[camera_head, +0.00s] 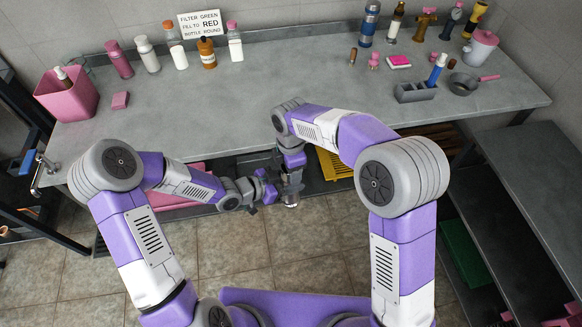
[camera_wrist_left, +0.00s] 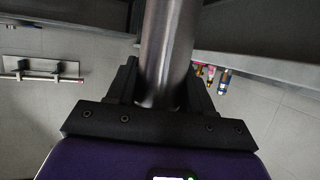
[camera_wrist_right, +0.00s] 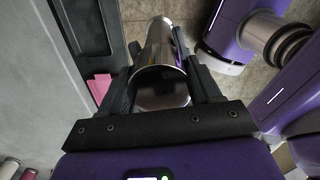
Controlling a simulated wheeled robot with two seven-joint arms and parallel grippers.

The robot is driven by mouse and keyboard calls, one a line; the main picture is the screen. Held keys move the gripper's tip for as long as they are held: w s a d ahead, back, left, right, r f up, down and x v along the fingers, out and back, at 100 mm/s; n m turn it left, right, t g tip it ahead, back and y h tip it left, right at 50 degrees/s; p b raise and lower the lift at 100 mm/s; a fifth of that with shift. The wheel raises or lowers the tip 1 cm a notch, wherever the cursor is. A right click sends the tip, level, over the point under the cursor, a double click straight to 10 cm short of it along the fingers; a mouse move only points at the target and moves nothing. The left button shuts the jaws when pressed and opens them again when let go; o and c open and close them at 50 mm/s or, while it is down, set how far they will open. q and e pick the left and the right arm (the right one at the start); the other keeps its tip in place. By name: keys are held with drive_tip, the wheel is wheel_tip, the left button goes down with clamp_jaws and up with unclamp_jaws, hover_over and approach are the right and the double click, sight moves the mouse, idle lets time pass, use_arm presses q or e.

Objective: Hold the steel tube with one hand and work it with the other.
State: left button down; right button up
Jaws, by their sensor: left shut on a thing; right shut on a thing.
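The steel tube (camera_head: 291,199) is a shiny metal cylinder held off the floor in front of the bench; in the head view only its lower part shows clearly. My left gripper (camera_head: 272,189) comes in from the left and is shut on the tube's side. The left wrist view shows the tube (camera_wrist_left: 168,55) between both fingers. My right gripper (camera_head: 291,178) comes from above and is shut on the tube's upper end. In the right wrist view the tube (camera_wrist_right: 158,52) runs away from the fingers, with a round end face towards the camera.
The grey bench (camera_head: 250,100) stands behind the arms. A yellow crate (camera_head: 333,164) is below. The bench's middle is clear.

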drive_tip(key=m, duration=0.6)
drive_tip(key=o, duration=1.2)
drive_tip(key=shift+r, duration=2.3)
